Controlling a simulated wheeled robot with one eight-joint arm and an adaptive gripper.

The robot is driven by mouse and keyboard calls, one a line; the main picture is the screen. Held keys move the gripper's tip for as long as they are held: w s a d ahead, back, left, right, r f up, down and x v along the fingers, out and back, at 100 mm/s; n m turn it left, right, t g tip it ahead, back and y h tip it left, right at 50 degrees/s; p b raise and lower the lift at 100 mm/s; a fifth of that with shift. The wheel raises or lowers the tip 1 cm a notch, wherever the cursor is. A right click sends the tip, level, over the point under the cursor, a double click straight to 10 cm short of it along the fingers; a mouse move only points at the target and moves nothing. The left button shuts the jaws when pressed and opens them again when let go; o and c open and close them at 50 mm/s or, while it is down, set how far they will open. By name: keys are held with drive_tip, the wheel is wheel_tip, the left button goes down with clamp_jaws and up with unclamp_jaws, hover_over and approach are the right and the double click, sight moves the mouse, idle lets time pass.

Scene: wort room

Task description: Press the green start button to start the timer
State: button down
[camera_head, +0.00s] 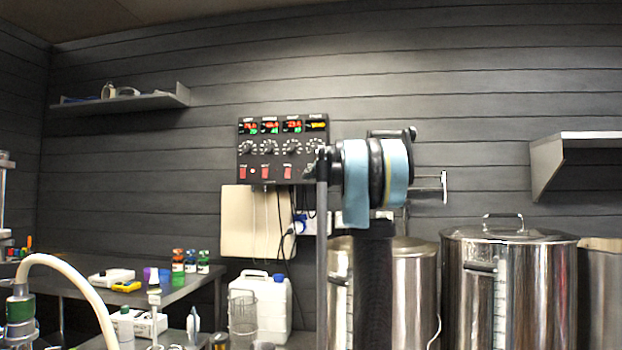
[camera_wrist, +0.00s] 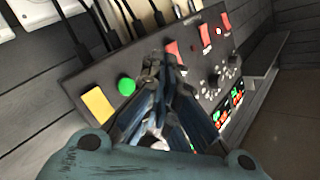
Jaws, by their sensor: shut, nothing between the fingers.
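The green button (camera_wrist: 126,85) is a round knob on the black control panel (camera_wrist: 75,77) in the wrist view, beside a yellow switch (camera_wrist: 98,104). My gripper (camera_wrist: 163,66) is shut and empty, its fingertips in front of the panel just right of the green button in the picture. I cannot tell whether they touch the panel. In the head view the control panel (camera_head: 252,159) hangs on the wall, and my gripper (camera_head: 313,170) is at its lower right corner. My arm hides that corner, and the green button does not show there.
The panel also carries red switches (camera_wrist: 172,47), several knobs (camera_head: 268,147) and lit red and green displays (camera_head: 270,127). Cables (camera_wrist: 108,25) run from its edge. Steel kettles (camera_head: 510,285) stand at the right. A wall shelf (camera_head: 575,150) is at upper right.

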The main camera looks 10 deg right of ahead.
drive_tip(key=shift+w+d, duration=0.25)
drive_tip(key=shift+w, duration=0.45)
drive_tip(key=shift+w+d, duration=0.2)
drive_tip(key=shift+w, duration=0.55)
drive_tip(key=shift+w+d, duration=0.25)
drive_tip(key=shift+w, duration=0.45)
drive_tip(key=shift+w+d, duration=0.3)
drive_tip(key=shift+w, duration=0.35)
idle(0.6)
drive_tip(key=shift+s+a, duration=0.1)
drive_tip(key=shift+s, duration=0.05)
drive_tip(key=shift+s+a, duration=0.2)
drive_tip(key=shift+s, duration=0.4)
drive_tip(key=shift+s, duration=0.1)
drive_tip(key=s, duration=0.1)
drive_tip(key=s+a, duration=0.1)
drive_tip(key=s, duration=0.2)
drive_tip(key=shift+s+a, duration=0.25)
drive_tip(key=shift+s, duration=0.05)
idle(0.4)
idle(0.7)
